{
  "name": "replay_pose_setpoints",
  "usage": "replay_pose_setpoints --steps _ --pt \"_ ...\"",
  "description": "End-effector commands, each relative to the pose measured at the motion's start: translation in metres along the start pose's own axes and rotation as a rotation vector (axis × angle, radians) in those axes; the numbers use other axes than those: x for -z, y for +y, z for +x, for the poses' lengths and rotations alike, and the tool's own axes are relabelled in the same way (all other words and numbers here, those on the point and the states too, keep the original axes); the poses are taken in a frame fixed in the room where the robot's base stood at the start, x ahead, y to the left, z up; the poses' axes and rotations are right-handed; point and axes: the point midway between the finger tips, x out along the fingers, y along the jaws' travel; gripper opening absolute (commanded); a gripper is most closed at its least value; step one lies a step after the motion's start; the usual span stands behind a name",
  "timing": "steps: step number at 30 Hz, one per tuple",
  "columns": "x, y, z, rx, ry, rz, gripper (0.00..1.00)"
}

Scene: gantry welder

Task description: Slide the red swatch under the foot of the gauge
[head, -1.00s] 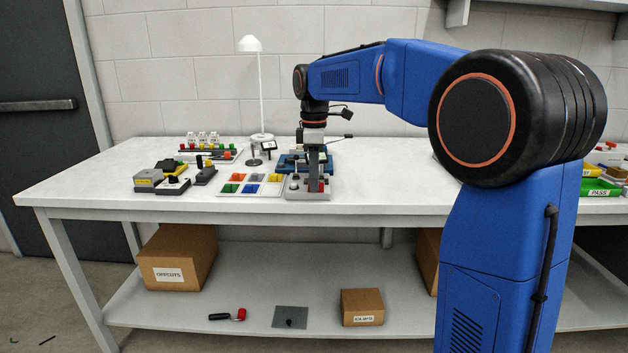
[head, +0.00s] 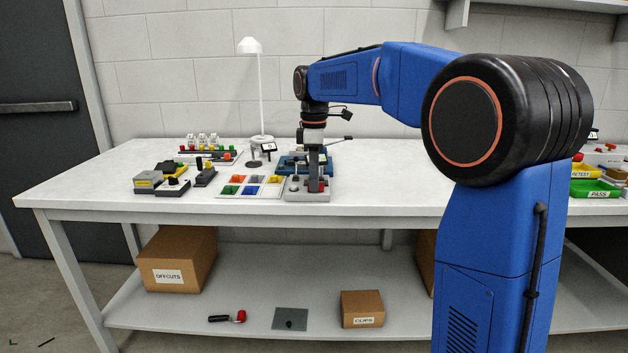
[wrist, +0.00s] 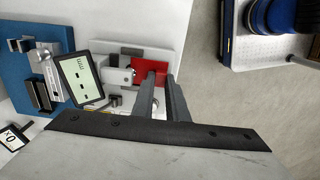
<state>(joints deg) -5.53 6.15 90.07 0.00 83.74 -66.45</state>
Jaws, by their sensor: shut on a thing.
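The red swatch (wrist: 150,66) is a flat red piece between the fingertips of my gripper (wrist: 161,79) in the wrist view. My gripper is shut on it, low over the pale grey base plate (wrist: 122,46) of the gauge. The gauge's tilted display (wrist: 81,78) reads dashes, and its small grey foot (wrist: 126,75) is right at the swatch's left edge. I cannot tell whether the swatch edge is under the foot. In the head view my gripper (head: 314,180) hangs over the gauge's plate (head: 306,195), mostly hiding the swatch.
A board of coloured swatches (head: 251,187) lies left of the gauge. A blue fixture (head: 292,164) stands behind it. The bench front (head: 250,212) is clear.

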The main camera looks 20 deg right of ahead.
Motion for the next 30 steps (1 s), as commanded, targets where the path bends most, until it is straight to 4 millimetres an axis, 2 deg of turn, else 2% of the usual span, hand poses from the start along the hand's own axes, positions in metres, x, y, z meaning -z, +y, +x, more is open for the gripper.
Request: replay_pose_setpoints --steps 30 --pt "0.000 0.019 0.001 0.000 0.000 0.000 0.00"
